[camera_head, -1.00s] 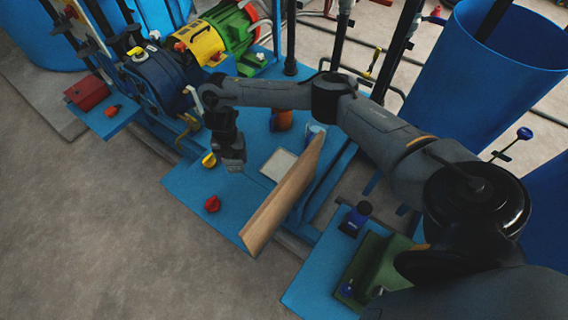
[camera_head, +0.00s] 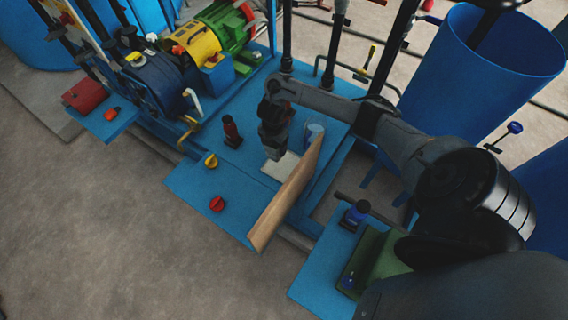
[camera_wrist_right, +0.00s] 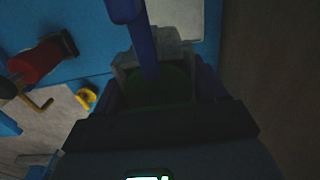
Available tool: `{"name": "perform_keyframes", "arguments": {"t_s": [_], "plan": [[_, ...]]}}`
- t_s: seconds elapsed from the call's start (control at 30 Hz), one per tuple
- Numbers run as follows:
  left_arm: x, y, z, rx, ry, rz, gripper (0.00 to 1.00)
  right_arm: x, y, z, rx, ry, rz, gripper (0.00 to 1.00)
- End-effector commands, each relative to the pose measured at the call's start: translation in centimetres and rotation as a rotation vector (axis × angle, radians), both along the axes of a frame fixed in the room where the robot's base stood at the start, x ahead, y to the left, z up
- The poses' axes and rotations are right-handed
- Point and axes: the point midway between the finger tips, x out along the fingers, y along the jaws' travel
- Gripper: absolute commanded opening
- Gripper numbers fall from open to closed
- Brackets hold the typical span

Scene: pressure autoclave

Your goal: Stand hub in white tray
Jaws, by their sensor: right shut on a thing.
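The white tray (camera_head: 283,166) is a pale flat square on the blue platform, beside a leaning wooden board; its corner shows in the right wrist view (camera_wrist_right: 177,17). My right gripper (camera_head: 273,153) points down above the tray's left far edge. In the right wrist view, the right gripper (camera_wrist_right: 155,62) is shut on a blue stemmed piece (camera_wrist_right: 148,50), apparently the hub. It is apart from the tray in that view. A dark green area lies between the fingers, too dim to identify. In the head view the gripper hides the held piece. My left gripper is not in view.
The wooden board (camera_head: 287,196) stands close to the tray's right. A red piece with black base (camera_head: 231,130) stands left of the gripper. Yellow (camera_head: 211,160) and red (camera_head: 216,204) knobs lie nearer. A cup (camera_head: 314,132) stands behind the board. The platform's left front is mostly clear.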

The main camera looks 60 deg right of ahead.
Motion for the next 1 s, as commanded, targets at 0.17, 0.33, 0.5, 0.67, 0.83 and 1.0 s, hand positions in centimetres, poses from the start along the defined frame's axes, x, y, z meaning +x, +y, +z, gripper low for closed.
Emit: {"name": "perform_keyframes", "arguments": {"t_s": [0.17,0.33,0.5,0.67,0.83,1.0], "plan": [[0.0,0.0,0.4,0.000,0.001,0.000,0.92,-1.4,0.0,-0.7,0.002,-0.001,0.000,0.24],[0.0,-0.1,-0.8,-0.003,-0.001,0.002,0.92,-1.9,0.1,-2.7,0.003,-0.001,0.000,0.24],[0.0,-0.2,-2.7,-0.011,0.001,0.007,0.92,-2.0,0.1,-5.1,0.003,-0.001,-0.001,0.24],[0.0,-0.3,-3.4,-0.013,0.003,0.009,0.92,-2.0,0.0,-6.1,0.001,-0.002,0.001,0.24],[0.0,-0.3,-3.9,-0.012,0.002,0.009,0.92,-2.0,0.1,-7.3,0.002,-0.001,0.000,0.24],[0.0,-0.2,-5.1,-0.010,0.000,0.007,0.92,-2.0,0.0,-9.8,0.001,0.000,0.000,0.24]]}}
